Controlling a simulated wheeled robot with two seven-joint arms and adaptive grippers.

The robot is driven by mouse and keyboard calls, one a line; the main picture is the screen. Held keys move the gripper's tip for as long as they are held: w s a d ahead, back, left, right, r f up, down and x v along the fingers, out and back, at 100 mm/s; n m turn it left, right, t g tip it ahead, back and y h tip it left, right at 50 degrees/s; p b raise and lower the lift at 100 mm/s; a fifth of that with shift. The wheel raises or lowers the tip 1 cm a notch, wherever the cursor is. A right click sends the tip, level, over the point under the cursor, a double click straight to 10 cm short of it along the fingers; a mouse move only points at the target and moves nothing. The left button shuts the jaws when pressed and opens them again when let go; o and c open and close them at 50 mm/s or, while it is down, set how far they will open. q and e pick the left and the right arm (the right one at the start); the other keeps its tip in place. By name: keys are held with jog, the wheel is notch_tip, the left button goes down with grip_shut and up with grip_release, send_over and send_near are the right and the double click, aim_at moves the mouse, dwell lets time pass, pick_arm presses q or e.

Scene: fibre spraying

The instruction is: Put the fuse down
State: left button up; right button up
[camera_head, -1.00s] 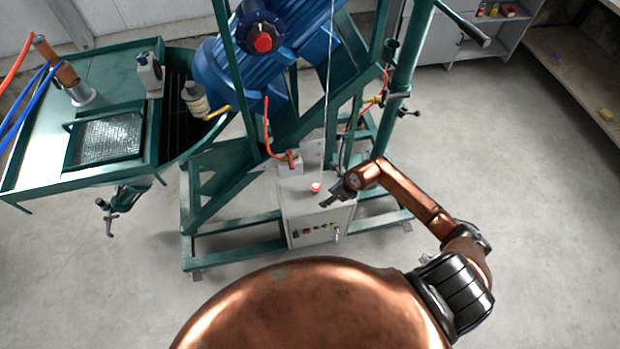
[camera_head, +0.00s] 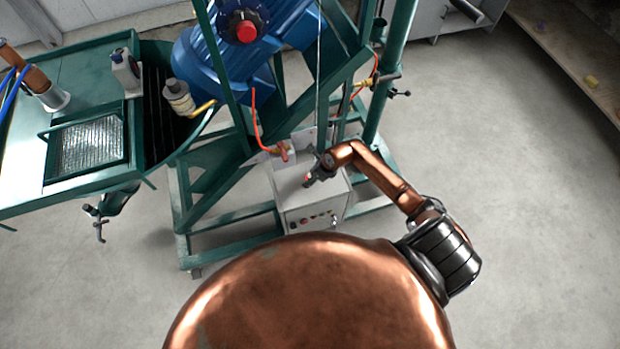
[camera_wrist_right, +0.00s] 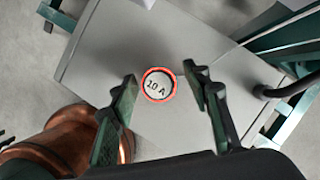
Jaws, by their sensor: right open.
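The fuse (camera_wrist_right: 159,85) is a round white piece with a red rim, marked "10 A". It appears to be on the top of the grey control box (camera_wrist_right: 90,75), which also shows in the head view (camera_head: 310,219). My right gripper (camera_wrist_right: 161,73) is open, with one finger on each side of the fuse in the wrist view and a gap on both sides. In the head view, the right gripper (camera_head: 311,180) is over the box top and mostly hides the fuse. My left gripper is not in view.
The box stands inside a green metal frame (camera_head: 225,251) beneath a blue machine (camera_head: 270,45). A red hose (camera_head: 256,125) runs to a fitting on the box. A green bench (camera_head: 35,198) stands at the left.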

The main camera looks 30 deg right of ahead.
jog(key=shift+f, duration=0.15)
jog(key=c, duration=0.8)
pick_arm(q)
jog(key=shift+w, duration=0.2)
pick_arm(e)
grip_shut()
